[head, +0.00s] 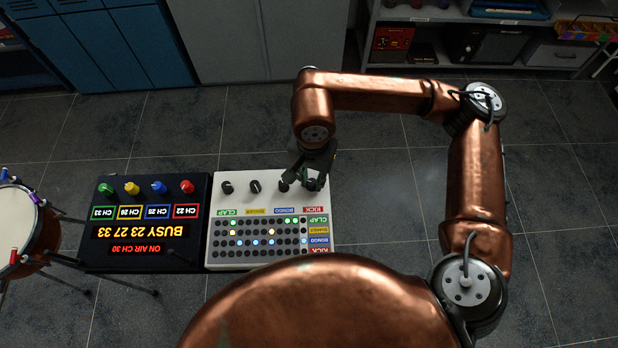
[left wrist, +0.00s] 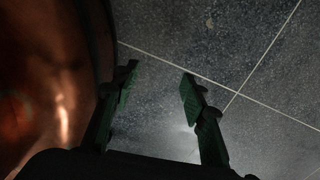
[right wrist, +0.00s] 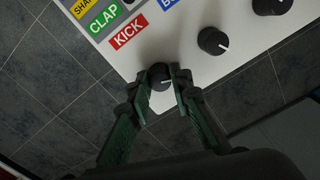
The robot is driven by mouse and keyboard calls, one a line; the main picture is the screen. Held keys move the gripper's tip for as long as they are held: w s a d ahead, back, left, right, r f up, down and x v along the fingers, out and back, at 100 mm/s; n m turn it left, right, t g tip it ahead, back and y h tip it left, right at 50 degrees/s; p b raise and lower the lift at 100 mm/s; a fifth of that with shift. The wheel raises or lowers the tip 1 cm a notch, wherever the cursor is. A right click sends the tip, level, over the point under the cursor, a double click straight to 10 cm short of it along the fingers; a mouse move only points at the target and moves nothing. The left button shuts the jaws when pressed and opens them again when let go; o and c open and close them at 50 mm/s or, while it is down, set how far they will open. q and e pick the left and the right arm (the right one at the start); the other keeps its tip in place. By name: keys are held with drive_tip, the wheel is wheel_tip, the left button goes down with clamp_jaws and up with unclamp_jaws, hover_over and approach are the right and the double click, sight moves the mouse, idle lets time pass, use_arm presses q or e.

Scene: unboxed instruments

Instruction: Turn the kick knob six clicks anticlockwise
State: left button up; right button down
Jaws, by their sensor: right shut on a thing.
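The white drum machine (head: 215,262) lies on the floor with a row of black knobs along its far edge. The kick knob (right wrist: 160,75) is the black one at the corner nearest the red KICK label (right wrist: 128,31). My right gripper (right wrist: 162,90) is shut on it, a finger on each side. A short pale pointer mark shows on its top, partly shaded by the fingers. In the head view my right gripper (head: 314,178) is over the rightmost knob and largely hides it. My left gripper (left wrist: 159,77) is open and empty over bare floor.
The neighbouring black knob (right wrist: 213,41) is close by, clear of my fingers. A black box (head: 97,258) with coloured knobs and lit text stands left of the drum machine. A drum (head: 18,235) is at far left. Floor right of the machine is free.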

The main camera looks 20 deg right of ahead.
sight(311, 182)
drive_tip(key=n+b, duration=0.2)
drive_tip(key=shift+w+n, duration=0.15)
drive_tip(key=shift+n, duration=0.25)
use_arm(q)
drive_tip(key=shift+w+d+f+b, duration=0.15)
drive_tip(key=shift+w+f+b, duration=0.2)
drive_tip(key=shift+w+f, duration=0.35)
drive_tip(key=shift+w+d+f+b, duration=0.15)
drive_tip(key=shift+w+f+b, duration=0.25)
drive_tip(key=shift+w, duration=0.5)
use_arm(e)
drive_tip(key=shift+r+n, duration=0.15)
drive_tip(key=shift+n, duration=0.65)
drive_tip(key=c, duration=1.7)
unclamp_jaws()
drive_tip(key=shift+c, duration=0.2)
use_arm(q)
drive_tip(key=shift+s, duration=0.1)
use_arm(e)
wheel_tip(311, 182, up, 12)
drive_tip(key=shift+a, duration=0.1)
